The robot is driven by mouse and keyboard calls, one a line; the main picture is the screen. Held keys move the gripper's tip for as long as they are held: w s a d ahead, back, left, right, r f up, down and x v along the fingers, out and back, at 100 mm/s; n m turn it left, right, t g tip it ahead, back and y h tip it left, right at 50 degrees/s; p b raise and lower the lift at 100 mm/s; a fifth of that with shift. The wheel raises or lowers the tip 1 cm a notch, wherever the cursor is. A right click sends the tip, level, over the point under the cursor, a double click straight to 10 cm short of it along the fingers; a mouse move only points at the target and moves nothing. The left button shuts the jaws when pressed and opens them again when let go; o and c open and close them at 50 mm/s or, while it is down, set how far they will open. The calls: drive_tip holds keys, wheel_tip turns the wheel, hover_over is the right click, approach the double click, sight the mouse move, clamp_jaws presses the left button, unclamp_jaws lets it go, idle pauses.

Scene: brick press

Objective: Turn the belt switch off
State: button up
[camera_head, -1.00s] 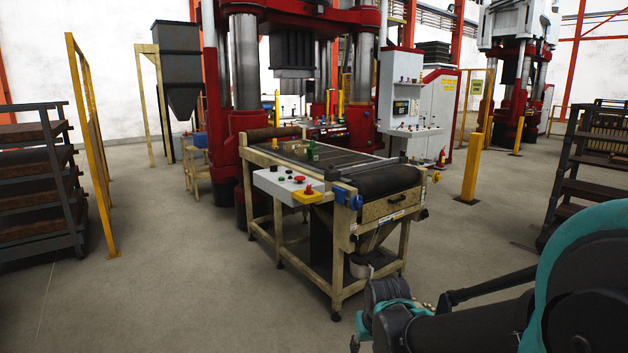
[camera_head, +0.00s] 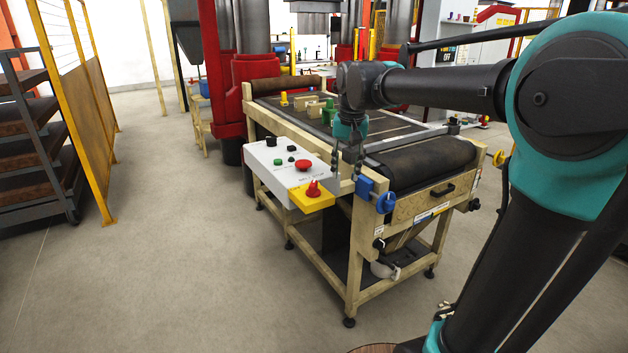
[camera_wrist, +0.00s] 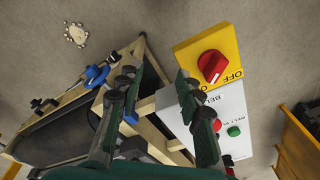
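The belt switch is a red rotary knob (camera_head: 313,188) on a yellow plate (camera_head: 312,203) at the near corner of the control box. The knob (camera_wrist: 212,66) shows large in the wrist view, with OFF lettering beside it. I cannot surely tell which mark it points to. My gripper (camera_head: 346,172) is open and empty, fingers downward, above the conveyor's side rail, right of the knob. In the wrist view the knob lies just right of my fingers (camera_wrist: 156,76), not between them.
The belt conveyor (camera_head: 420,158) stands under and right of my gripper, with blue knobs (camera_head: 386,203) at its near end. A green object (camera_head: 328,112) and a yellow piece (camera_head: 284,99) lie on it. A yellow fence (camera_head: 75,110) stands left. The floor before the box is clear.

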drive_tip(key=g, duration=0.1)
approach(313, 183)
drive_tip(key=shift+m, duration=0.4)
wheel_tip(313, 183, down, 9)
drive_tip(key=shift+w+a+f, duration=0.1)
drive_tip(key=shift+w+a, duration=0.05)
idle(0.4)
clamp_jaws()
